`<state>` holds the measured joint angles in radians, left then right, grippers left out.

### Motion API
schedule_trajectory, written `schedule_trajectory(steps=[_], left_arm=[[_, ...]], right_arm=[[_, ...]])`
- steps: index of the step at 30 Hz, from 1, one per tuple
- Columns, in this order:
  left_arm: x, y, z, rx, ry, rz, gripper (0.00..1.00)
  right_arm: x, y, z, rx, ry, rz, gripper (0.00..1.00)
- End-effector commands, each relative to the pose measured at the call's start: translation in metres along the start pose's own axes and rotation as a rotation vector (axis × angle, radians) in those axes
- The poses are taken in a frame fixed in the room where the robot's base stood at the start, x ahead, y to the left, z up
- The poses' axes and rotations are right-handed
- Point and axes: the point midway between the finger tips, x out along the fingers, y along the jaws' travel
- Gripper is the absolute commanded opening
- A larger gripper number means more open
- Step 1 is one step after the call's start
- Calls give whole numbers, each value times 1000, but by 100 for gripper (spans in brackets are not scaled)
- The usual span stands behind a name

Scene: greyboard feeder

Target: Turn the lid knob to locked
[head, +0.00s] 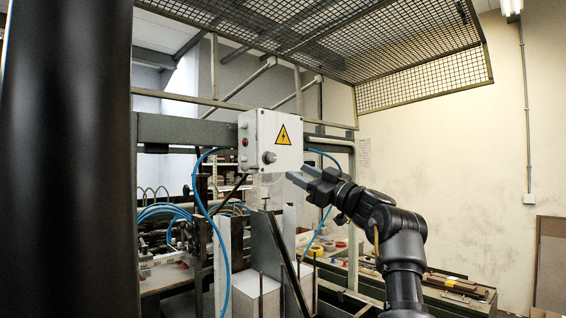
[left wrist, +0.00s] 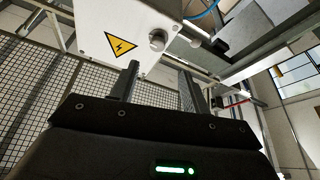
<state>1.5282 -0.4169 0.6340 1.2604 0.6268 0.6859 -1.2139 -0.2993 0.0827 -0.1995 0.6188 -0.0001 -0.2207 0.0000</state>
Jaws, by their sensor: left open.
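The lid knob (head: 269,157) is a round grey knob low on the front of a white box (head: 257,130) with a yellow warning triangle (head: 283,135). It also shows in the left wrist view (left wrist: 158,40), just beyond the fingers. I cannot read its locked or unlocked mark. My left gripper (head: 299,174) is open and empty, to the right of and a little below the knob, its fingers pointing toward the box. In the left wrist view the gripper (left wrist: 158,70) has its fingers apart, with a gap between them and the knob. My right gripper is not in view.
Blue hoses (head: 205,205) hang beside the box. A green frame beam (head: 185,130) runs behind it, and a wire mesh guard (head: 420,85) hangs overhead. White stacks (head: 255,300) stand below. A workbench (head: 455,300) with loose items is at lower right.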

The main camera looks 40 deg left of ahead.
Motion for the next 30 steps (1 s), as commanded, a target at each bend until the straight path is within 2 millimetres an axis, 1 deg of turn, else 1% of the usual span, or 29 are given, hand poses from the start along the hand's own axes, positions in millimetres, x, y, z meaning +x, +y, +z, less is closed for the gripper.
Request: schedule_trajectory(steps=[3,7,9,11,15,18,20,23,27,30], left_arm=[[13,10,0,5,-3,1,47],[36,14,0,9,-5,1,47],[49,15,1,10,-5,2,47],[59,14,3,11,-3,1,47],[82,14,4,11,-1,1,47],[94,14,4,10,0,1,47],[99,13,6,10,-1,2,47],[103,13,7,9,-1,4,47],[104,13,8,9,0,4,47],[104,13,8,9,0,4,47]], right_arm=[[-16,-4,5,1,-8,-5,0],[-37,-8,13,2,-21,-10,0],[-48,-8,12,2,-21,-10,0],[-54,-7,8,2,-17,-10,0],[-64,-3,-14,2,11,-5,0],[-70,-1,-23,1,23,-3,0],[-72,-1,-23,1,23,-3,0],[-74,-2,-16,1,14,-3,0],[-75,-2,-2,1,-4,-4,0],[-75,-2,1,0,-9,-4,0]])
